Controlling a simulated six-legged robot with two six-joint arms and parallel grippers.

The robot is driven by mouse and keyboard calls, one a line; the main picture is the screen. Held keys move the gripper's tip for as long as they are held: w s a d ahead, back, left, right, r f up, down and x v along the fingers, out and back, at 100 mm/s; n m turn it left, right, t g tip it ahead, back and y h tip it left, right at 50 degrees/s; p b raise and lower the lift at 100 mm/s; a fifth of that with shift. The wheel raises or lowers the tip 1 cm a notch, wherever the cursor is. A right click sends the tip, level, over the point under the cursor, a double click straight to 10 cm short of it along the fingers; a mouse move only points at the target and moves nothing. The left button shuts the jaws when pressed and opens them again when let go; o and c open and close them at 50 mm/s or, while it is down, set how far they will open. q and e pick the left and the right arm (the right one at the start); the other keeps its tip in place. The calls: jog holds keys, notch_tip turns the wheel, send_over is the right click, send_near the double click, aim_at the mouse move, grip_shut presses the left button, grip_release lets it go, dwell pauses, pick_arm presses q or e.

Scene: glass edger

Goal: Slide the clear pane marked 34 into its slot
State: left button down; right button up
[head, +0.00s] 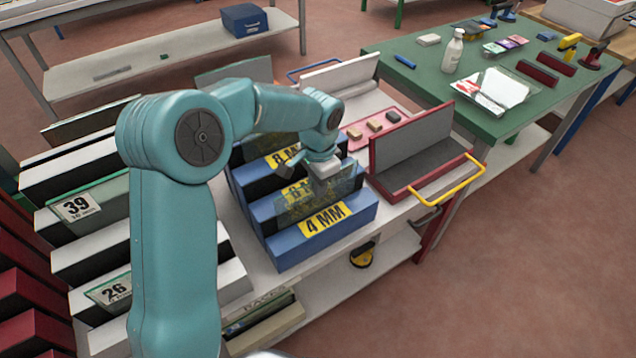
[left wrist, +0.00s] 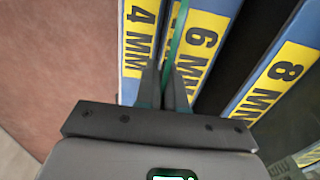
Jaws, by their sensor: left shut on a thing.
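My left gripper (head: 322,165) is shut on a clear pane (head: 312,194) and holds it upright from above, over the blue rack (head: 290,255). The pane stands between the bar labelled 4 MM (head: 324,218) and the bar labelled 6 MM, whose label shows partly through the glass. In the left wrist view, the fingers (left wrist: 166,85) grip the pane's thin green edge (left wrist: 178,35), which runs between the 4 MM label and the 6 MM label (left wrist: 200,45). I cannot read a 34 on the pane, and its lower edge is hidden. My right gripper is not in view.
At left, a white rack holds panes marked 39 (head: 77,208) and 26 (head: 114,291). A red-framed stand with a yellow handle (head: 447,180) is right of the blue rack. A green table (head: 400,85) with a bottle (head: 453,52) stands behind. The floor at right is clear.

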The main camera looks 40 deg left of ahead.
pick_arm(q)
jog(key=shift+f+b, duration=0.3)
jog(key=shift+f, duration=0.1)
dwell(0.6)
jog(key=c, duration=1.2)
grip_release()
jog(key=shift+o, duration=0.2)
notch_tip(320, 180, up, 16)
jog(key=p, duration=0.1)
jog(key=shift+d+r+p, duration=0.15)
jog(key=shift+r+p, duration=0.05)
jog(key=shift+p, duration=0.1)
